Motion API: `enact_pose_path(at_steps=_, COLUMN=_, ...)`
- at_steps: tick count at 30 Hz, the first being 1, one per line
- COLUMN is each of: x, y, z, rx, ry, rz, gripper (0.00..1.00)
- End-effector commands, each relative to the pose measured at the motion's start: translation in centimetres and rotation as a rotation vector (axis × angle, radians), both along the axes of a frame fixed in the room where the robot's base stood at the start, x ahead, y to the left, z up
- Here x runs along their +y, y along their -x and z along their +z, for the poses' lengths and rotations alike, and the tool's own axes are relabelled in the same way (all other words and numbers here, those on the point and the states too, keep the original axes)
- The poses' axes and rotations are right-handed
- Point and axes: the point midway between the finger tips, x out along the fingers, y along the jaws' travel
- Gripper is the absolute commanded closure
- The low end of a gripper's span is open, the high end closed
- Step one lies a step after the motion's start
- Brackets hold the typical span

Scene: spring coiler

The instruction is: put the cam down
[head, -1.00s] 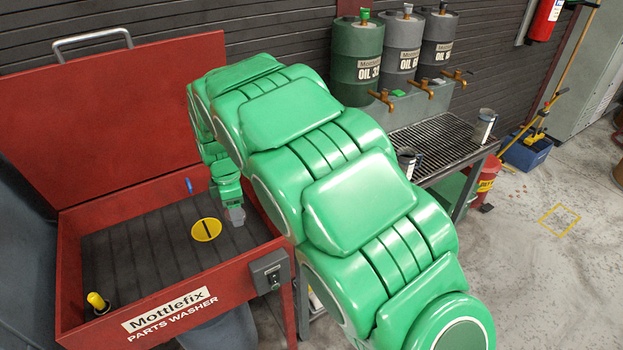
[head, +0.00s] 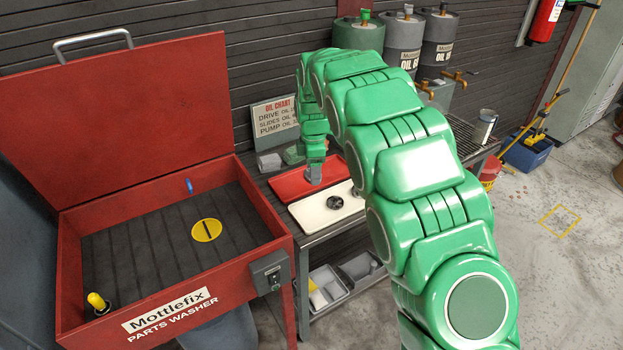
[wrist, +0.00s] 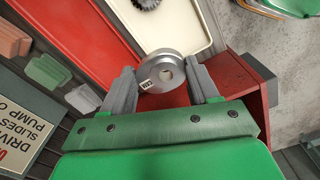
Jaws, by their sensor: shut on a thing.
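My gripper (wrist: 162,90) is shut on the cam (wrist: 165,72), a silver-grey metal disc with an off-centre hole and a small label, held between the two grey fingertips in the wrist view. In the head view my gripper (head: 314,176) is over the red tray (head: 285,186) on the bench; the cam cannot be made out clearly there. The red tray (wrist: 75,40) also shows in the wrist view, beside and behind the cam. I cannot tell the cam's height above it.
A cream tray (head: 318,222) with a dark gear (head: 335,202) lies in front of the red tray. The open red parts washer (head: 180,285) stands left of the bench. An oil chart sign (head: 275,117) and small blocks (head: 268,163) are behind. Oil drums (head: 402,40) stand further right.

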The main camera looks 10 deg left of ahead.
Motion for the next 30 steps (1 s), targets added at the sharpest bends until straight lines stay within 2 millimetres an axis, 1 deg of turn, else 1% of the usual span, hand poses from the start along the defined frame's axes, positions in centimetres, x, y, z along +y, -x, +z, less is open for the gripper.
enact_pose_path(at_steps=4, x=0.0, y=-0.8, z=-0.5, rx=0.003, ry=0.001, rz=-0.002, gripper=0.78)
enact_pose_path(at_steps=15, x=1.6, y=-3.8, z=-1.9, rx=0.0, ry=-0.002, rz=-0.001, gripper=0.78)
enact_pose_path(at_steps=30, x=3.2, y=-7.4, z=-3.5, rx=-0.002, ry=-0.002, rz=-0.001, gripper=0.78)
